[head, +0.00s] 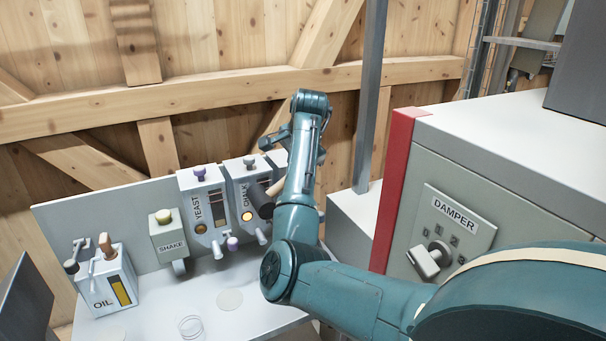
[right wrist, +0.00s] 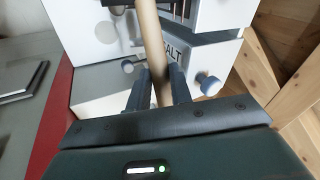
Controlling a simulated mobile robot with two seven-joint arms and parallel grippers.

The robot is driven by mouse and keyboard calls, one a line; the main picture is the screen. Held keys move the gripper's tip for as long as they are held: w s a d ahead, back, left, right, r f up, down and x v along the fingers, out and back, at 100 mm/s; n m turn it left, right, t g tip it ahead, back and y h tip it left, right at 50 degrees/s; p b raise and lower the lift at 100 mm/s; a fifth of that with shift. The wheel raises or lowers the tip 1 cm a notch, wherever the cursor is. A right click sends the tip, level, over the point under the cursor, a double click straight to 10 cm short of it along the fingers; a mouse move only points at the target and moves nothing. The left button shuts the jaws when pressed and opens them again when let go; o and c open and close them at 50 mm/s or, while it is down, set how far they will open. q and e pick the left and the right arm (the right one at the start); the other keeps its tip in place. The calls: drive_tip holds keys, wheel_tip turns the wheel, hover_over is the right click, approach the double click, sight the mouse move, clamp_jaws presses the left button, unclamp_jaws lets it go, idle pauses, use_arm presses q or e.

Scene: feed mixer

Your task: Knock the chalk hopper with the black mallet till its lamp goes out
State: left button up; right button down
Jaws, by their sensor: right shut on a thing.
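The chalk hopper (head: 236,174) is a white box on the back panel, with its label partly covered. Its round lamp (head: 247,216) glows orange. The black mallet (head: 260,201) has a dark head and a pale wooden handle. In the head view its head is in front of the hopper's right part; I cannot tell if they touch. My right gripper (right wrist: 160,76) is shut on the mallet's handle (right wrist: 151,34) in the right wrist view. In the head view my right arm hides most of this grip. My left gripper is not in view.
The yeast hopper (head: 195,190), also with an orange lamp, stands just left. Further left are a shake box (head: 167,243) and an oil box (head: 96,292). A salt hopper (right wrist: 212,52) shows in the right wrist view. A damper cabinet (head: 480,170) stands at right.

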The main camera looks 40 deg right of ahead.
drive_tip(key=shift+s+a, duration=0.25)
drive_tip(key=shift+s, duration=0.7)
drive_tip(key=shift+s+a, duration=0.2)
drive_tip(key=shift+s, duration=0.7)
drive_tip(key=shift+w+r, duration=0.1)
drive_tip(key=shift+w, duration=0.05)
idle(0.5)
